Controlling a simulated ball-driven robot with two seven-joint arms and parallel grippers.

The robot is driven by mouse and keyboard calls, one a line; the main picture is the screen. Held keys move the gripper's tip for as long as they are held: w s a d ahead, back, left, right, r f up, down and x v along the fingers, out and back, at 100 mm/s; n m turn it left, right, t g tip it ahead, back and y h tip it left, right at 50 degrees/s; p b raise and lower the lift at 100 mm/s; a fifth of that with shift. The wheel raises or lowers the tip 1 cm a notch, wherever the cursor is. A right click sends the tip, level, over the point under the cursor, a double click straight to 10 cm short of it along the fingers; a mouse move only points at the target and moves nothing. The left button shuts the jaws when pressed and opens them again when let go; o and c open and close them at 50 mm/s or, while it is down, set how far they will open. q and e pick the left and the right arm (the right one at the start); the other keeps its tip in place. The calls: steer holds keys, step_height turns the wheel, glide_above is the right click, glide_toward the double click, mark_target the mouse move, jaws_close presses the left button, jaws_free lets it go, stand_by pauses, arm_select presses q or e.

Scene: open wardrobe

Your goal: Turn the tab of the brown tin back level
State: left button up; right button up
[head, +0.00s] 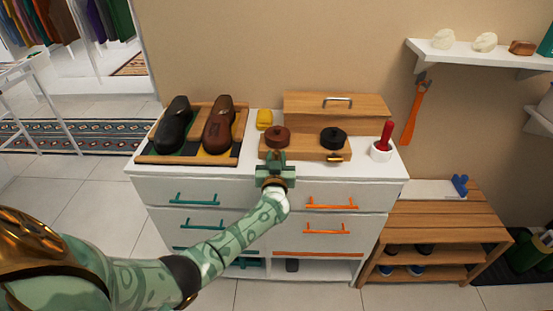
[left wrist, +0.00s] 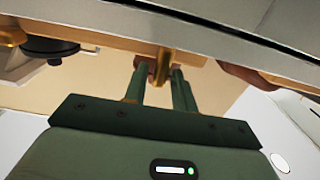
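The brown tin (head: 277,137) sits at the left of a wooden block on the white dresser, left of the black tin (head: 333,138). My left gripper (head: 273,158) is at the block's front edge, just before the brown tin, and hides its tab in the head view. In the left wrist view, a brass tab (left wrist: 164,66) stands upright in the picture between the two fingers of the left gripper (left wrist: 158,75). The fingers are apart; I cannot tell whether either touches the tab. My right gripper is not in view.
The black tin's brass tab (head: 337,158) lies level. A tray (head: 150,158) with a black shoe (head: 174,125) and a brown shoe (head: 219,125) is at left. A yellow item (head: 264,118) is behind; a white cup (head: 381,153) with a red handle is at right.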

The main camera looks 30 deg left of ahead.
arm_select(q)
jaws_close()
steer(key=n+p, duration=0.1)
steer(key=n, duration=0.2)
steer(key=shift+s+a, duration=0.1)
steer(key=n, duration=0.4)
steer(key=shift+s+a+f+n, duration=0.15)
steer(key=shift+a+f+n, duration=0.05)
steer(key=shift+n, duration=0.1)
steer(key=n, duration=0.4)
steer(key=shift+s+a+f+n, duration=0.1)
steer(key=shift+f+n, duration=0.15)
steer(key=shift+n, duration=0.05)
steer(key=n, duration=0.3)
steer(key=n+b, duration=0.1)
steer(key=n, duration=0.1)
steer(key=shift+a+f+n, duration=0.1)
steer(key=shift+f+n, duration=0.2)
